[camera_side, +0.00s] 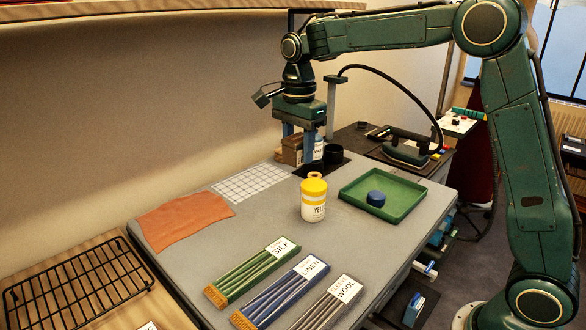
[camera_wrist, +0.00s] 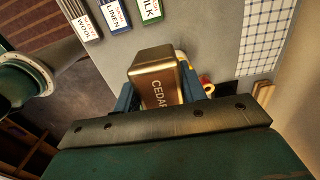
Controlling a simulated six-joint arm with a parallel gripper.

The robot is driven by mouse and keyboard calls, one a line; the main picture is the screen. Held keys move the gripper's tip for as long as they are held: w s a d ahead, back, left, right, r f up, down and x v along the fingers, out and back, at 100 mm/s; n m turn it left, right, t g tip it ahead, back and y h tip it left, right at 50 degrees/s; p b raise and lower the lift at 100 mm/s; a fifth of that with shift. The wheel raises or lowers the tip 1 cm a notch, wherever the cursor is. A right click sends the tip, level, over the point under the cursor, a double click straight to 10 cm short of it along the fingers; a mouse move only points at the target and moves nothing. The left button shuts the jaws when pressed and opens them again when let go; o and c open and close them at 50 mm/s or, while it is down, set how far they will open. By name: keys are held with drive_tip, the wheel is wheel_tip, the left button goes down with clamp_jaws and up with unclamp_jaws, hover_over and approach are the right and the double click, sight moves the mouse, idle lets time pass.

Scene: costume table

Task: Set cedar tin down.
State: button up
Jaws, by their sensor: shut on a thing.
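The cedar tin (camera_wrist: 153,80) is a brown-gold metal box with CEDAR lettering, held between my blue fingers in the wrist view. In the side view a brown box (camera_side: 291,150), which looks like this tin, shows at the fingertips at the back of the grey table (camera_side: 270,215). My gripper (camera_side: 299,145) points down there and is shut on the tin; it also shows in the wrist view (camera_wrist: 156,98). I cannot tell whether the tin's base touches the surface below.
A yellow-and-white jar (camera_side: 313,199), a green tray (camera_side: 352,192), a white grid sheet (camera_side: 251,183) and an orange cloth (camera_side: 180,220) lie nearer.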

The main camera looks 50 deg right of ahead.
hover_over(351, 242)
drive_tip(key=f, duration=0.1)
drive_tip(key=shift+a+f, duration=0.1)
drive_tip(key=shift+f, duration=10.15)
drive_tip(key=shift+f, duration=0.1)
drive_tip(key=o, duration=1)
wheel_tip(351, 242, up, 12)
